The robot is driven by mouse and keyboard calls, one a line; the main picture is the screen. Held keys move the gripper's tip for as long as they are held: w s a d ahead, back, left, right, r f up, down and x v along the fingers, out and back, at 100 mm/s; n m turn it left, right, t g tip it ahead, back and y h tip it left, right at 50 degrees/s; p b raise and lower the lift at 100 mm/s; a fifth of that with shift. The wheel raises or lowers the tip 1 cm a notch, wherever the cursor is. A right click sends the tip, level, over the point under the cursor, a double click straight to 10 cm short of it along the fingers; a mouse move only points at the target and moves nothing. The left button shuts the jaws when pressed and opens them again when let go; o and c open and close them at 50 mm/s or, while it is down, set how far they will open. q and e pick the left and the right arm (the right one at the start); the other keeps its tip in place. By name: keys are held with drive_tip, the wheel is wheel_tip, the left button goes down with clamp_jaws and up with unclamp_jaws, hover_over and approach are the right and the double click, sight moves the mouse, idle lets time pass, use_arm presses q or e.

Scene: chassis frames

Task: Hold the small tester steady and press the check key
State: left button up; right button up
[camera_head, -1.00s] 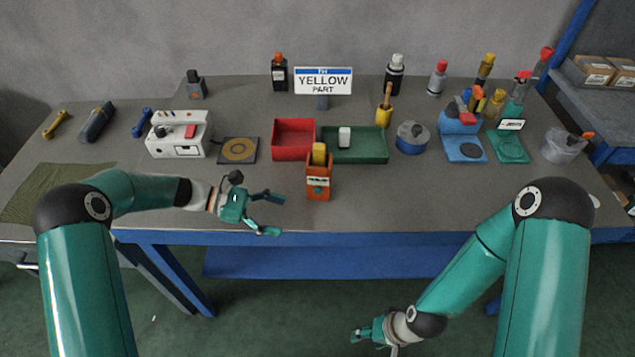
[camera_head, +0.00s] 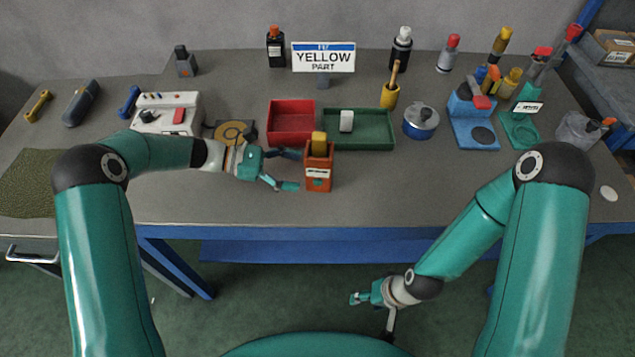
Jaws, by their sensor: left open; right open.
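The small tester appears to be the upright orange box (camera_head: 318,178) near the front middle of the table, with a pale label on its front. A yellow block (camera_head: 319,139) on its top looks like the check key. My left gripper (camera_head: 295,170) is open just left of the orange box, fingers pointing at it. The fingertips are very close to its left side; I cannot tell if they touch. My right gripper (camera_head: 354,299) is open and empty, low in front of the table, below its top.
A red tray (camera_head: 291,142) and a green tray (camera_head: 372,143) with a white block stand behind the box. A white device (camera_head: 154,128) with a red button and a dark pad with a ring are at left. A blue pot (camera_head: 420,130) is at right.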

sight(314, 175)
use_arm(q)
drive_tip(key=b+x, duration=0.1)
drive_tip(key=x, duration=0.2)
drive_tip(key=shift+d+f, duration=0.25)
drive_tip(key=shift+d, duration=0.05)
drive_tip(key=shift+x, duration=0.85)
use_arm(e)
drive_tip(key=shift+f, duration=0.85)
use_arm(q)
drive_tip(key=shift+r, duration=0.1)
drive_tip(key=c, duration=0.8)
drive_tip(key=shift+s, duration=0.1)
use_arm(e)
clamp_jaws()
